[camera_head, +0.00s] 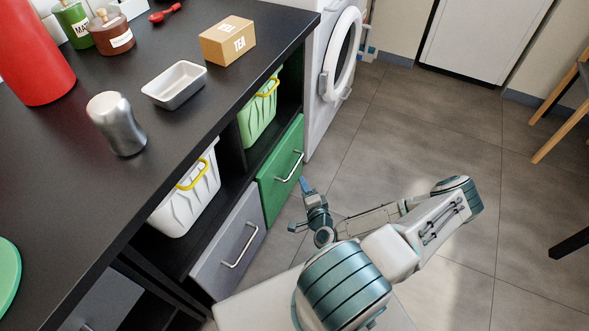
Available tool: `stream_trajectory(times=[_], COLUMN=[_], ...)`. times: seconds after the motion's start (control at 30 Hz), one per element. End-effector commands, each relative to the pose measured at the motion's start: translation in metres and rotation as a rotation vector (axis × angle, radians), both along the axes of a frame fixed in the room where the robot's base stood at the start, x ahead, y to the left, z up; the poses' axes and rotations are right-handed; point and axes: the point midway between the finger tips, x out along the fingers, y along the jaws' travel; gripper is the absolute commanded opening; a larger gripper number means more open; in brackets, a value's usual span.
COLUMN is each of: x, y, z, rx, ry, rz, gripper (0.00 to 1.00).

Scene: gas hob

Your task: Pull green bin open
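A green drawer-like bin front (281,172) with a silver bar handle (290,166) is set low in the dark cabinet, and it looks shut. Above it, a light green basket (258,115) with a yellow handle (268,88) sits in an open shelf space. My gripper (298,207) is to the right of and below the green front's handle in the picture. Its two fingers look spread and nothing shows between them. It appears apart from the handle.
A grey drawer front (230,240) with its own handle is left of the green one. A white basket (187,195) sits above it. A washing machine (333,70) stands beyond the cabinet. The tiled floor (420,130) behind my arm is clear; chair legs (556,120) are at the far right.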

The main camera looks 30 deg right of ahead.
Motion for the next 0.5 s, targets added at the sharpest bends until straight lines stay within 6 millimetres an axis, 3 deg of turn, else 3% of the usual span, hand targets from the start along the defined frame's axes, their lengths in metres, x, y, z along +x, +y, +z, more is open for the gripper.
stream_trajectory(times=[0.3, 0.5], x=[0.067, 0.093], y=[-0.009, -0.012], z=[-0.012, -0.015], rx=[-0.002, -0.001], ry=[-0.001, 0.001], rz=[0.001, 0.001], gripper=[0.34, 0.34])
